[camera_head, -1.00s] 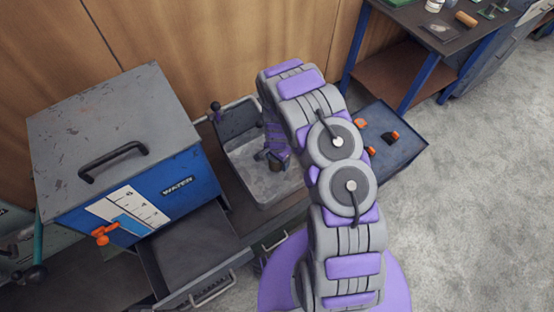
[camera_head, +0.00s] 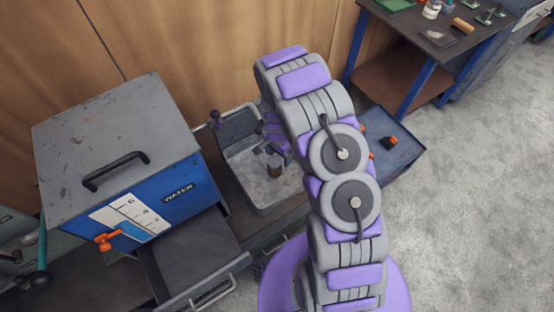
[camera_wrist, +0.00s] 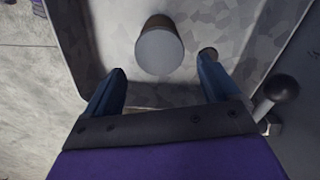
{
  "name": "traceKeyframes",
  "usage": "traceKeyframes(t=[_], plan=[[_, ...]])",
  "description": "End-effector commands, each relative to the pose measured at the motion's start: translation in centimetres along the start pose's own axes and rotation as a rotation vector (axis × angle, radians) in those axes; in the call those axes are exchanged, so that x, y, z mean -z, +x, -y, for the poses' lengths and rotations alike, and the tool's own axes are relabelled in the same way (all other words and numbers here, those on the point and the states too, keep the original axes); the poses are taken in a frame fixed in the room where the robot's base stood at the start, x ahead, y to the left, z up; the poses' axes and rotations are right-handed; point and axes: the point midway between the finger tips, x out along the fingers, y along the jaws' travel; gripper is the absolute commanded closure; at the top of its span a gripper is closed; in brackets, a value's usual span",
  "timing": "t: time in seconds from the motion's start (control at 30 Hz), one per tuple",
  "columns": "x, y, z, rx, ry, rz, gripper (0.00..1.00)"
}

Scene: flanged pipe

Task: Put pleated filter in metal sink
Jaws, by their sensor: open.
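The pleated filter (camera_head: 274,165), a small grey-brown cylinder, stands in the metal sink (camera_head: 273,203), clear of the walls. In the wrist view the filter (camera_wrist: 160,47) shows its round pale grey end and dark side, inside the sink (camera_wrist: 75,45). My gripper (camera_wrist: 160,80) is open, with its two dark blue fingers apart and nothing between them. The filter lies just beyond the fingertips, not touching them. In the head view my arm hides part of the sink and most of the gripper.
A blue WATER box (camera_head: 150,205) with an open drawer (camera_head: 190,262) stands left of the sink. A dark tray with orange-black items (camera_head: 389,143) lies to the right. A ball-ended lever (camera_wrist: 281,88) sits near my right finger. A workbench (camera_head: 425,40) stands behind.

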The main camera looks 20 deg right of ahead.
Motion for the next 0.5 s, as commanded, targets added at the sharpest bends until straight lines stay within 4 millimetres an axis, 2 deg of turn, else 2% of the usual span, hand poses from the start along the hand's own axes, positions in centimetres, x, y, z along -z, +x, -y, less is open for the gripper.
traceKeyframes(t=[0.03, 0.1, 0.2, 0.37, 0.5], plan=[[0.1, -1.2, 0.1, 0.002, 0.0, -0.002, 0.11], [0.0, -2.2, 0.1, 0.001, 0.0, -0.002, 0.11], [0.0, -3.2, 0.1, 0.0, 0.0, -0.001, 0.11], [0.0, -3.8, 0.0, -0.001, -0.002, 0.0, 0.11], [-0.1, -5.9, -0.3, -0.004, -0.032, 0.002, 0.11]])
